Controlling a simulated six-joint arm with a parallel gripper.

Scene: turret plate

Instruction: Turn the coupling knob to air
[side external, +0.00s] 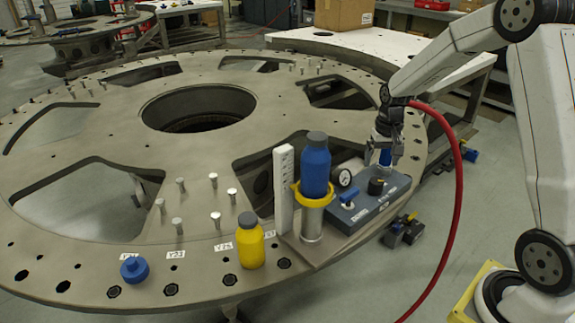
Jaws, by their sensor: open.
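A grey-blue control box (368,206) sits on the turret plate's right front edge. It carries a round gauge (343,178), a blue lever (349,195) and a black knob (376,186). White labels on its front and top are too small to read surely. A blue fitting (385,157) stands upright at the box's back. My gripper (388,154) points down around or just behind this fitting, with its jaws open; I cannot tell whether they touch it. I cannot tell from the labels which part is the coupling knob.
A blue bottle (315,168) stands in a yellow ring holder left of the box, beside a white upright scale (284,190). A yellow bottle (250,240), a blue cap (134,269) and several metal pins stand farther left. A red hose (459,200) loops right of the box.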

